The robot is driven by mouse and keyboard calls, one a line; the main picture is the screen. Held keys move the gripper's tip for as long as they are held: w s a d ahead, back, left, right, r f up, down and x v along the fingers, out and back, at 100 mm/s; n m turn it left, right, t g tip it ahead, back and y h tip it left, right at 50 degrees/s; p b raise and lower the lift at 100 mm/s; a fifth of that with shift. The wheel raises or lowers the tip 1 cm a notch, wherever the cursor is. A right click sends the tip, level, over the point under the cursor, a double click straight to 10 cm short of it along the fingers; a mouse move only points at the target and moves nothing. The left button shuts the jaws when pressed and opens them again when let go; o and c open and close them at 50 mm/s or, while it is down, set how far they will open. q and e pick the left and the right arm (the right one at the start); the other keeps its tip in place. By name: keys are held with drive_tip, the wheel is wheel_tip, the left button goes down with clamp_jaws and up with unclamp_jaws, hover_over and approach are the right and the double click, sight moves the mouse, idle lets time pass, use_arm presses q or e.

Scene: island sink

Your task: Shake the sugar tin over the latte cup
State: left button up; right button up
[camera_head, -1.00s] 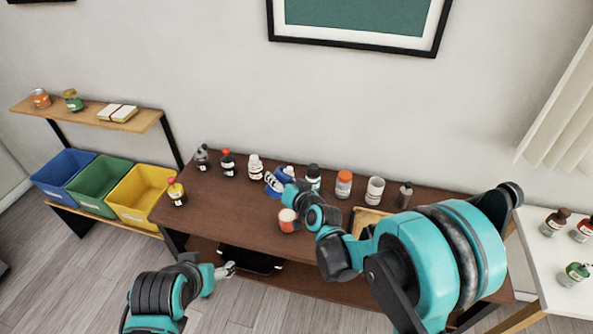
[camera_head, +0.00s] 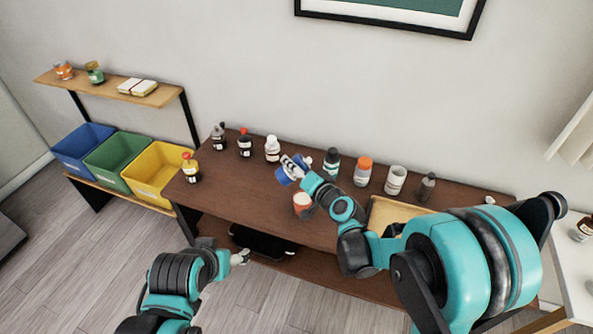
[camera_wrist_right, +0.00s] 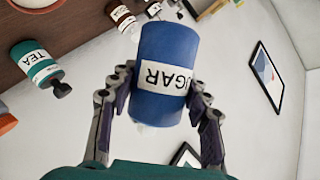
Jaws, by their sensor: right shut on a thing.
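The blue sugar tin (camera_head: 285,178) is in the air above the dark table, left of my right forearm. In the right wrist view the tin (camera_wrist_right: 165,75) sits between the two fingers, its label upside down in that picture. My right gripper (camera_head: 293,166) is shut on it. The likely latte cup, orange-red with a pale top (camera_head: 302,203), stands on the table near its front edge, just below the tin in the picture. My right arm partly borders it. My left gripper (camera_head: 240,257) hangs low before the table, away from both; its jaw opening is too small to tell.
Several bottles line the table's back, including a white one (camera_head: 272,150), a tea bottle (camera_wrist_right: 40,65) and an orange-capped jar (camera_head: 363,171). A wooden tray (camera_head: 388,212) lies to the right, partly behind my arm. The table's left front is clear. Coloured bins (camera_head: 153,178) stand left.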

drive_tip(key=f+m+b, duration=0.1)
drive_tip(key=b, duration=0.1)
drive_tip(key=f+m+y+b, duration=0.1)
drive_tip(key=f+m+b, duration=0.1)
drive_tip(key=b, duration=0.1)
drive_tip(key=f+m+t+y+b, duration=0.1)
drive_tip(key=m+b, duration=0.1)
drive_tip(key=b, duration=0.1)
drive_tip(key=shift+s+a+f, duration=0.1)
drive_tip(key=shift+a+f, duration=0.15)
drive_tip(key=shift+a, duration=0.15)
drive_tip(key=shift+f+m+t+y, duration=0.3)
drive_tip(key=shift+m+y, duration=0.1)
drive_tip(key=shift+m, duration=0.3)
drive_tip(key=shift+f+m, duration=0.1)
drive_tip(key=shift+m, duration=0.6)
drive_tip(key=m+t, duration=0.1)
drive_tip(key=m, duration=0.2)
drive_tip(key=shift+t, duration=0.3)
